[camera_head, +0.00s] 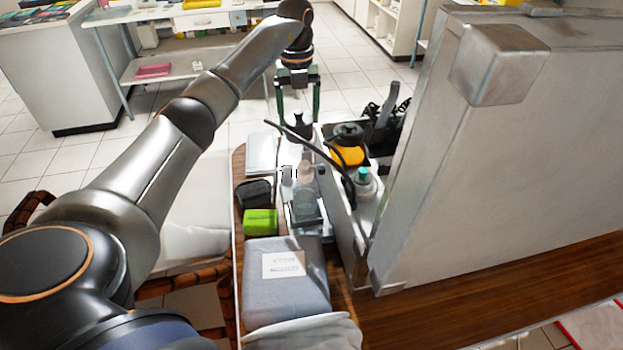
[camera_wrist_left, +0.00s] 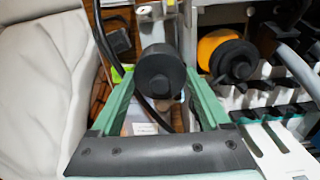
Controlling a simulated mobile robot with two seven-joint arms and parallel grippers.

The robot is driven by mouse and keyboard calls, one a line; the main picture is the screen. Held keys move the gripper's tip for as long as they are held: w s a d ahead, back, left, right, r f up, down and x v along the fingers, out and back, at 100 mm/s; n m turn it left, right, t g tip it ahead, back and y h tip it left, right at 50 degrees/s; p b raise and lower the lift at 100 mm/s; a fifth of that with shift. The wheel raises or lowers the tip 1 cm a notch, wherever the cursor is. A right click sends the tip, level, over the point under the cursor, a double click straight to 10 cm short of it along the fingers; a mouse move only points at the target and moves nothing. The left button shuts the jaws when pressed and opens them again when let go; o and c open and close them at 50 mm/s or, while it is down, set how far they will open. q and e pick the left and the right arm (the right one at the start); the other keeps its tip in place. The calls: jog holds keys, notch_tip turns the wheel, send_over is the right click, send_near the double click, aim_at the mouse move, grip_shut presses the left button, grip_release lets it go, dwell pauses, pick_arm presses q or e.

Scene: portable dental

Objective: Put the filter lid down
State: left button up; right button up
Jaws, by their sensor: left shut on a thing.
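My left gripper (camera_head: 298,119) reaches in from the top left with its green fingers pointing down. It is shut on the filter lid, a black round part (camera_head: 298,125). The lid also shows in the left wrist view (camera_wrist_left: 160,72) as a black cylinder between the green fingers of my left gripper (camera_wrist_left: 160,85). In the head view the lid is above the far part of the grey unit on the wooden table; I cannot tell whether it touches anything. My right gripper is not in view.
An orange part with a black cap (camera_head: 348,155) stands right of the lid, with a black hose curving past. A teal-capped bottle (camera_head: 364,178) is nearer. A tall grey case panel (camera_head: 480,150) blocks the right. A green box (camera_head: 261,222) and grey package (camera_head: 285,298) lie in front.

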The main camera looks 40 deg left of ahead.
aim_at(297, 135)
pick_arm(q)
jog(key=shift+a+f, duration=0.15)
jog(key=shift+a, duration=0.15)
notch_tip(297, 135, down, 18)
jog(key=shift+r+b, duration=0.1)
jog(key=shift+b, duration=0.5)
jog(key=shift+f, duration=0.2)
jog(key=o, duration=1.2)
notch_tip(297, 135, up, 12)
jog(key=shift+r+p, duration=0.2)
jog(key=shift+p, duration=0.2)
